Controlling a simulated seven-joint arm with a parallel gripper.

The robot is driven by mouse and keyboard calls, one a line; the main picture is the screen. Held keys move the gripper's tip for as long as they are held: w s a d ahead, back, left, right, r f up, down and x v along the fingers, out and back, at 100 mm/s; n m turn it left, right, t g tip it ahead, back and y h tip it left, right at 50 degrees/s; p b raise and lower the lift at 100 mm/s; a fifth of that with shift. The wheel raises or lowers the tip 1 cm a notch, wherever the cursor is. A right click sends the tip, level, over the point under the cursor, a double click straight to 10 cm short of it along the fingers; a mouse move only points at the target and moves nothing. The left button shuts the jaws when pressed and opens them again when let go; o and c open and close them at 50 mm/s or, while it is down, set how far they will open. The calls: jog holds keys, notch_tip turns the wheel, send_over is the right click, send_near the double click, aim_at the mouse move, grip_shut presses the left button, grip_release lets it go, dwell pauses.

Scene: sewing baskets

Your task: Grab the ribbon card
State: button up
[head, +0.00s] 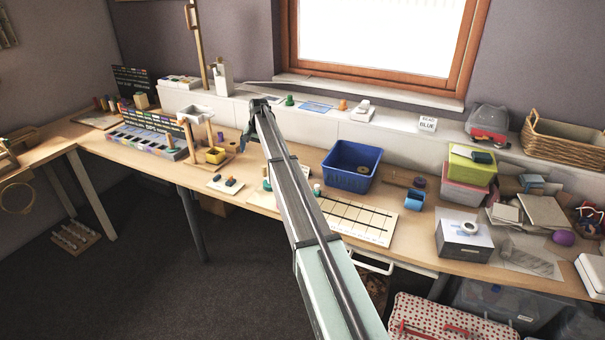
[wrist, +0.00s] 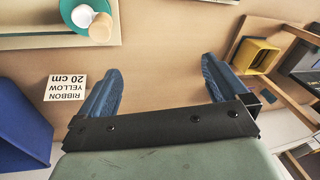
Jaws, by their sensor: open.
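The ribbon card (wrist: 67,88) is a small white card with black print reading "RIBBON YELLOW 20 cm", upside down in the wrist view. It lies flat on the wooden table, to the left of my gripper (wrist: 162,74). My gripper's two blue fingers are spread wide with only bare table showing between them. The card is outside the fingers, apart from the left one. In the head view my gripper (head: 250,138) is above the table, left of the blue basket. I cannot make out the card clearly there; my arm crosses that area.
The blue basket (head: 351,168) stands close beside the card; its wall shows in the wrist view (wrist: 20,130). A yellow box (head: 216,155) in a wooden stand is on the gripper's other side. A green round piece (wrist: 82,14) sits on a pale board. Bare table lies between.

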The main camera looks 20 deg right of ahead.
jog(key=s+d+r+m+g+h, duration=0.1)
jog(key=s+d+m+g, duration=0.2)
jog(key=d, duration=1.7)
jog(key=shift+m+t, duration=0.4)
jog(key=shift+m, duration=0.1)
jog(key=f, duration=0.8)
jog(key=shift+s+d, duration=0.1)
jog(key=shift+s, duration=0.1)
jog(key=shift+w+a+f, duration=0.1)
jog(key=shift+a+f, duration=0.05)
jog(key=shift+f, duration=1.2)
jog(key=shift+w+a+f, duration=0.1)
jog(key=shift+f, duration=1.25)
jog(key=c, duration=0.9)
jog(key=shift+r, duration=0.1)
